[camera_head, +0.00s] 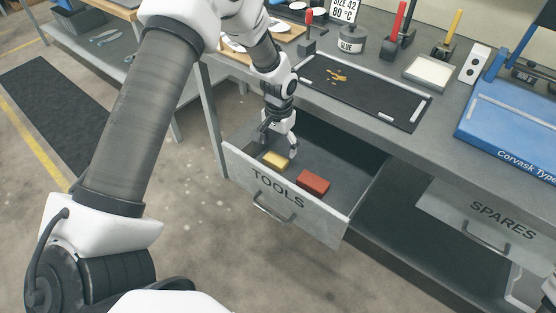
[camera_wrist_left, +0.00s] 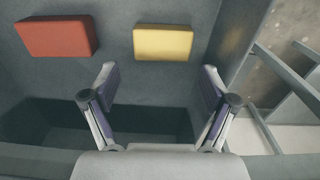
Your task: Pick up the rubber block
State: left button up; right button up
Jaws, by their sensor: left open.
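Two blocks lie apart in the open drawer marked TOOLS (camera_head: 262,188): a yellow block (camera_head: 275,159) and a brick-red block (camera_head: 313,182). I cannot tell from their looks which is the rubber one. My left gripper (camera_head: 278,146) is at the drawer, close to the yellow block, with its fingers open and empty. In the left wrist view, the yellow block (camera_wrist_left: 163,42) lies just beyond the open fingers (camera_wrist_left: 160,76), roughly centred between them. The red block (camera_wrist_left: 57,37) lies farther left. My right gripper is not in view.
The drawer's walls surround the blocks, and the workbench overhangs its back. On the bench are a black tray (camera_head: 401,114), a glue pot (camera_head: 352,46) and a blue machine (camera_head: 505,135).

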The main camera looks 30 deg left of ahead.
aim_at(277, 157)
pick_arm(q)
notch_tip(277, 157, down, 5)
jog(key=shift+a+r, duration=0.1)
jog(key=shift+a, duration=0.05)
jog(key=shift+s+r, duration=0.1)
jog(key=shift+c, duration=0.7)
jog(key=c, duration=0.8)
notch_tip(277, 157, up, 10)
